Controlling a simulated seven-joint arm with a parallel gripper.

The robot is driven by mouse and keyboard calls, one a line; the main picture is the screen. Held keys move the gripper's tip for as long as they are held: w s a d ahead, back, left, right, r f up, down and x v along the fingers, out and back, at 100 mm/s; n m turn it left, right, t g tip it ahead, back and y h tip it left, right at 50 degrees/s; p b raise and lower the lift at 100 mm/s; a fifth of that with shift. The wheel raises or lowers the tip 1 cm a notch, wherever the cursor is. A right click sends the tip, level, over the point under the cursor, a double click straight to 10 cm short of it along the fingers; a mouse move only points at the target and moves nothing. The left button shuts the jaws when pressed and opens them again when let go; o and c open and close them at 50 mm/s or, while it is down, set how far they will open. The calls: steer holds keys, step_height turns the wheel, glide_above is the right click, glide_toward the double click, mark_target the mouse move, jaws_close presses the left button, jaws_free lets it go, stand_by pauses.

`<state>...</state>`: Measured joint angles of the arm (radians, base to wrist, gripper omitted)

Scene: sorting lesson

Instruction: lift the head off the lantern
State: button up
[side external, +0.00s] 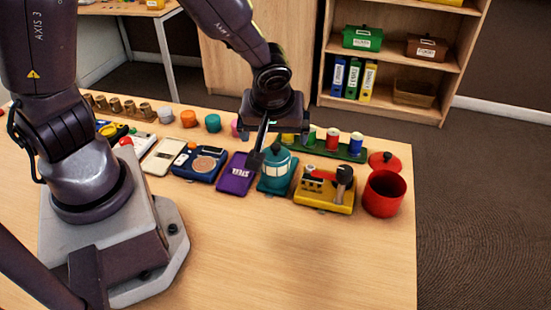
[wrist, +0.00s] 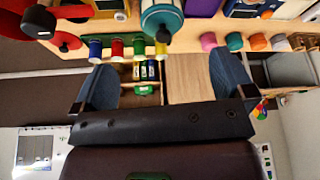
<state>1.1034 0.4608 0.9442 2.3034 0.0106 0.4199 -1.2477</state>
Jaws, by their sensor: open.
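The lantern (side external: 277,172) is a teal housing with pale window panes and a teal domed head (side external: 276,156). It stands upright on the table, and the head sits on it. It also shows at the top middle of the wrist view (wrist: 162,18), cut off by the frame edge. My gripper (side external: 273,150) is open, with one finger in front of the head, partly covering it, in the side view. In the wrist view my gripper's two fingers (wrist: 162,72) stand wide apart with nothing between them. I cannot tell whether a finger touches the lantern.
A purple book (side external: 236,175) lies close left of the lantern. A yellow block toy (side external: 325,190) is close right, then a red pot (side external: 383,194) and its red lid (side external: 385,161). A green rack of spools (side external: 340,149) stands behind. The table front (side external: 290,260) is clear.

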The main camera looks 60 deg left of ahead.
mark_target(275, 157)
steer(key=x, duration=1.3)
steer(key=shift+s+a+r, duration=0.1)
steer(key=shift+c, duration=0.5)
steer(key=c, duration=0.9)
